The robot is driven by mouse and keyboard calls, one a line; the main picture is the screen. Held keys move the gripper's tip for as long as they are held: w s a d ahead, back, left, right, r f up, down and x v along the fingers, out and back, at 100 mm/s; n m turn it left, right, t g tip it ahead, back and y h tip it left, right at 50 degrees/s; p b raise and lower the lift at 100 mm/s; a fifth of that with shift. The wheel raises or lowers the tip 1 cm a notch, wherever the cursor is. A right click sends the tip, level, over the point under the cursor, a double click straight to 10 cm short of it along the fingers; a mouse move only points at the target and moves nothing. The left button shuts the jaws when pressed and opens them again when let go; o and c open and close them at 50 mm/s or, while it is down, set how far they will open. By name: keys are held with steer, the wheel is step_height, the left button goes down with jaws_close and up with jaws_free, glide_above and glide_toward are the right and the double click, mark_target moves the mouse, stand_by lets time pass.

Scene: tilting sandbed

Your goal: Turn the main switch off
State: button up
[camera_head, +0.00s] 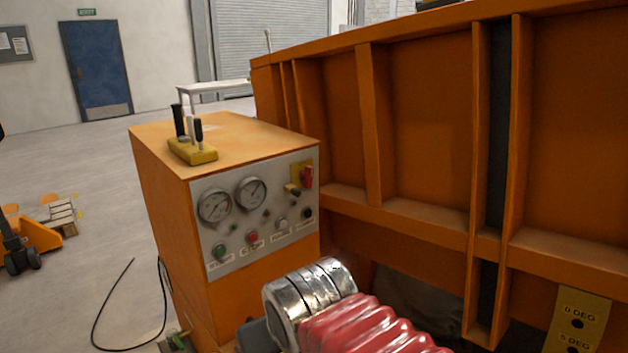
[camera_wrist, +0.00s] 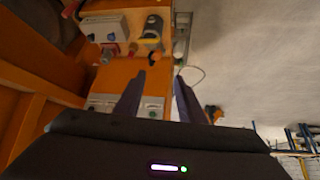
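The control cabinet (camera_head: 165,190) is an orange box with a grey front panel (camera_head: 222,262). A red switch handle (camera_head: 308,176) on a yellow plate, probably the main switch, sits at the panel's upper right in the head view. I cannot tell its position. In the wrist view my gripper (camera_wrist: 161,76) has its two dark fingers apart, with nothing seen between them. Beyond the fingers is an orange surface with electrical fittings; I cannot make out the red switch there. My gripper does not show in the head view, so its distance from the switch is unclear.
Two gauges (camera_head: 214,205) and several buttons are on the panel. A yellow lever block (camera_head: 193,151) stands on the cabinet top. The ribbed orange sandbed wall (camera_head: 425,125) rises close on the right. A black cable (camera_head: 112,300) lies on the floor at left.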

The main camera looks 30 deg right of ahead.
steer(key=w+d+r+m+t+h, duration=0.15)
steer(key=w+d+r+t, duration=0.35)
steer(key=w+d, duration=0.7)
steer(key=w+d+r+m+t+h, duration=0.1)
steer(key=w+d+r+t+h, duration=0.15)
steer(key=w+d+r, duration=0.7)
steer(key=n+t+y, duration=0.3)
steer(key=t+y, duration=0.1)
steer(key=y, duration=0.3)
glide_toward(311, 178)
steer(key=s+d, duration=0.1)
steer(key=s, duration=0.4)
steer(key=shift+w+r, duration=0.1)
steer(key=w, duration=0.4)
steer(key=w+a, duration=0.1)
steer(key=w, duration=0.4)
steer(key=w+a, duration=0.1)
steer(key=w, duration=0.3)
steer(key=shift+w, duration=0.4)
steer(key=shift+c, duration=0.4)
